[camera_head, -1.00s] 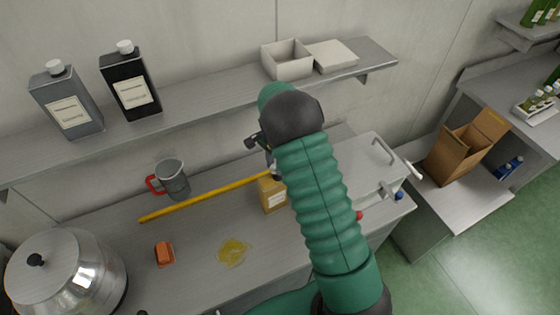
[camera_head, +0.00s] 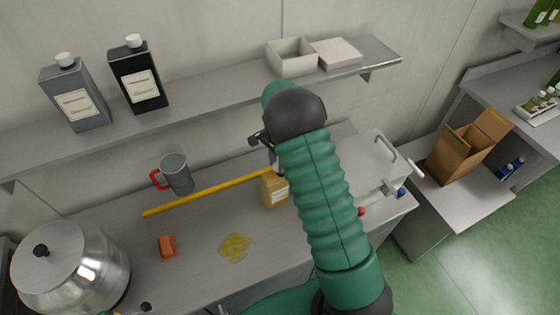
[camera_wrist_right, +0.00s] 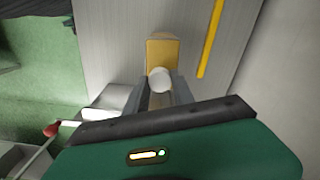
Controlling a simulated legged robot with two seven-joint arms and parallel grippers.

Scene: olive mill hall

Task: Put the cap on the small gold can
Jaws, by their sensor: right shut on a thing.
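The small gold can (camera_head: 274,191) stands upright on the steel worktop, partly hidden by my right arm. It also shows in the right wrist view (camera_wrist_right: 162,50), just beyond the fingertips. My right gripper (camera_head: 271,160) is over the can's top, its fingers mostly hidden behind my green arm in the head view. In the right wrist view the gripper (camera_wrist_right: 157,88) is shut on a white round cap (camera_wrist_right: 159,79). The cap overlaps the can's near end there; I cannot tell whether they touch.
A yellow stick (camera_head: 205,193) lies left of the can, near a grey mug (camera_head: 176,174) with red handle. An orange block (camera_head: 167,246), a yellow spill (camera_head: 235,247) and a steel pot (camera_head: 68,268) are nearer. A shelf (camera_head: 215,88) runs behind, above the worktop.

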